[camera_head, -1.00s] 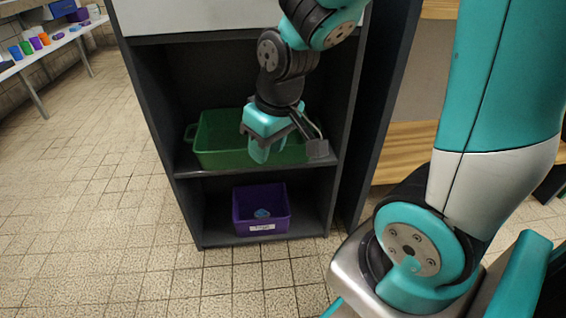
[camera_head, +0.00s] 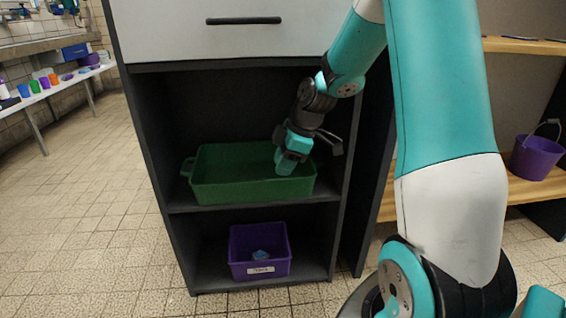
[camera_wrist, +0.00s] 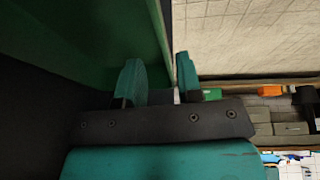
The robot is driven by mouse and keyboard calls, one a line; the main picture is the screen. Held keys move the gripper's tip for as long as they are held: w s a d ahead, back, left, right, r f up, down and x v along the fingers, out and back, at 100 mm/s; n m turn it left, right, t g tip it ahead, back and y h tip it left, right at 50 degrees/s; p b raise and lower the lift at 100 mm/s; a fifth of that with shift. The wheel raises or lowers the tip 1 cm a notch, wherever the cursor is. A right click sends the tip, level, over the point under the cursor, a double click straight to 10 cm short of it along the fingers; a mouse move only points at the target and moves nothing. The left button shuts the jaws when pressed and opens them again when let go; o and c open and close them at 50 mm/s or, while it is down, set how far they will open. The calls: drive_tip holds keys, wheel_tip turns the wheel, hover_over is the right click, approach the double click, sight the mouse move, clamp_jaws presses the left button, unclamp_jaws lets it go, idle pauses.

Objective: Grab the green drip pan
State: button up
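The green drip pan (camera_head: 235,192) sits on the upper shelf inside the dark cabinet, with a handle at its left end. My gripper (camera_head: 289,162) is at the right part of the pan, pointing down over its front wall. In the wrist view, the pan's green wall (camera_wrist: 95,25) fills the upper left. The fingers of my gripper (camera_wrist: 160,80) are apart, and the pan's edge runs up to the gap between them. One finger is over the green side, the other over the floor side. Contact with the wall cannot be told.
A purple bin (camera_head: 259,254) with a blue item stands on the lower shelf. A drawer front (camera_head: 245,40) is above the pan, and the cabinet's right side panel (camera_head: 345,190) is close to my arm. A purple bucket (camera_head: 536,158) stands on a wooden shelf at right. Floor at left is clear.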

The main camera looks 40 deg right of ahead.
sight(272, 192)
drive_tip(key=b+x, duration=0.4)
drive_tip(key=x, duration=0.3)
drive_tip(key=shift+a+f+b, duration=0.1)
drive_tip(key=shift+f+b, duration=0.15)
drive_tip(key=shift+b, duration=0.05)
clamp_jaws()
idle(1.3)
